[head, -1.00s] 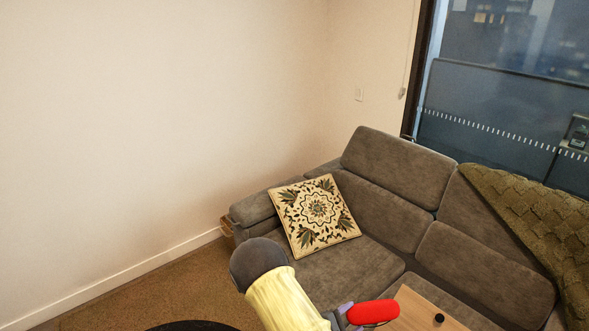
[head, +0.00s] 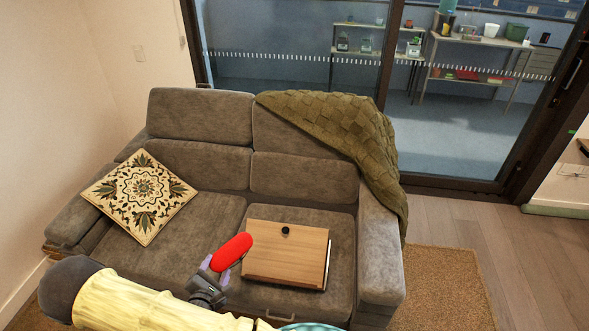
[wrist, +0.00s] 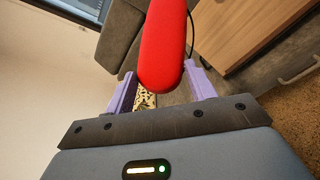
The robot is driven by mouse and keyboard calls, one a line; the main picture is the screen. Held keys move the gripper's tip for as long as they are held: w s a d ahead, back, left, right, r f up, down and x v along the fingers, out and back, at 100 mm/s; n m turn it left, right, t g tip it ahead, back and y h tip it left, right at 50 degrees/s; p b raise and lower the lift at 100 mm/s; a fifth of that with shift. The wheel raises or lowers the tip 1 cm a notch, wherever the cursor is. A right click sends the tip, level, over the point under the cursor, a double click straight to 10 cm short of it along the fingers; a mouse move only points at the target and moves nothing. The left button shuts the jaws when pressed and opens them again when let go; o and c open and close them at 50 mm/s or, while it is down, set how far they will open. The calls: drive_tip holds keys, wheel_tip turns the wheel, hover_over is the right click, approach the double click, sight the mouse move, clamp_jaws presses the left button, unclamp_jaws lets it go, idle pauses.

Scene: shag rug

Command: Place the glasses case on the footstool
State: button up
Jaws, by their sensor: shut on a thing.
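The glasses case appears to be the long, rounded red object (head: 231,255) in my gripper (head: 214,270). My gripper is shut on it, with the case's far end sticking out past the fingers, held up in front of the sofa. In the wrist view, the red case (wrist: 163,45) lies between the purple fingers of my gripper (wrist: 160,82). I cannot make out a footstool in either view. A thin teal edge (head: 310,327) shows at the bottom of the head view; I cannot tell what it belongs to.
A grey sofa (head: 205,165) holds a patterned cushion (head: 140,197) and a green throw (head: 345,125). A wooden piece (head: 285,262) with a small dark round item (head: 285,231) on top is just right of the case. Bare floor (head: 450,225) lies right, before glass doors.

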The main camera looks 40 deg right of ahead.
drive_tip(key=f+n+t+y, duration=0.1)
drive_tip(key=f+n+y, duration=0.1)
drive_tip(key=w+f+n+t+y, duration=0.1)
drive_tip(key=n+y, duration=0.1)
drive_tip(key=shift+d+t, duration=0.25)
drive_tip(key=shift+t, duration=0.05)
drive_tip(key=shift+s+a+f+n+t+y, duration=0.25)
drive_tip(key=shift+f+n+y, duration=0.6)
drive_tip(key=shift+y, duration=0.2)
drive_tip(key=shift+s+a+f+n+t+y, duration=0.3)
drive_tip(key=shift+f+n+y, duration=0.45)
drive_tip(key=shift+f+y, duration=0.2)
drive_tip(key=shift+s+a+f+n+t+y, duration=0.25)
drive_tip(key=shift+f+n+y, duration=0.6)
drive_tip(key=shift+y, duration=0.25)
drive_tip(key=shift+w, duration=0.1)
drive_tip(key=shift+d, duration=0.1)
